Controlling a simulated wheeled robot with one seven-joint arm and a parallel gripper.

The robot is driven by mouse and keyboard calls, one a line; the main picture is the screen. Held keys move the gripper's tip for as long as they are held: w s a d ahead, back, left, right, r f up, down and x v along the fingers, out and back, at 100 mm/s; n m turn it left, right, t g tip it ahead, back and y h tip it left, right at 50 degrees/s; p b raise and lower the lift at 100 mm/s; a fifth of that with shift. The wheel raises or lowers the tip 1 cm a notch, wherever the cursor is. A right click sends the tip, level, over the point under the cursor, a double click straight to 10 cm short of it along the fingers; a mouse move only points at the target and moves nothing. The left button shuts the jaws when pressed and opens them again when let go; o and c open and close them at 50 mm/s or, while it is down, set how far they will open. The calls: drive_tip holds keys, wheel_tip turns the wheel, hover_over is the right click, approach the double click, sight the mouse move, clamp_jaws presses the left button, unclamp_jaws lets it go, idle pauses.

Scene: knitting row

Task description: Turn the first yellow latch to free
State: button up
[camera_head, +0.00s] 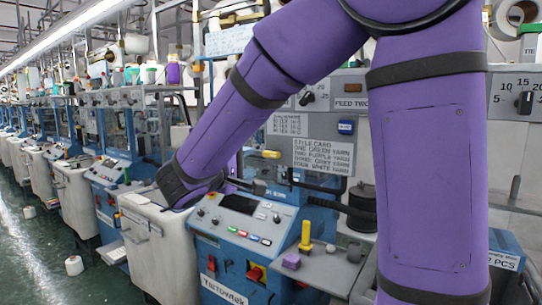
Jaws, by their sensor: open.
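A small yellow latch (271,154) lies level on the grey upright panel, left of the style card. A second yellow piece (305,235) stands upright on the machine's front ledge; I cannot tell whether it is a latch too. My purple arm reaches down from the top and bends at a dark wrist on the left. My gripper (256,187) is small and dark, points right, and is open with nothing seen between its fingers. In the picture it is below the level yellow latch, apart from it. The fingertips are small and hard to make out.
The blue machine's control panel (241,218) with coloured buttons is below my gripper. A white bin (160,250) stands to its left.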

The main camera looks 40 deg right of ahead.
sight(269, 155)
drive_tip(key=x, duration=1)
drive_tip(key=shift+d, duration=0.2)
drive_tip(key=shift+c, duration=0.3)
clamp_jaws()
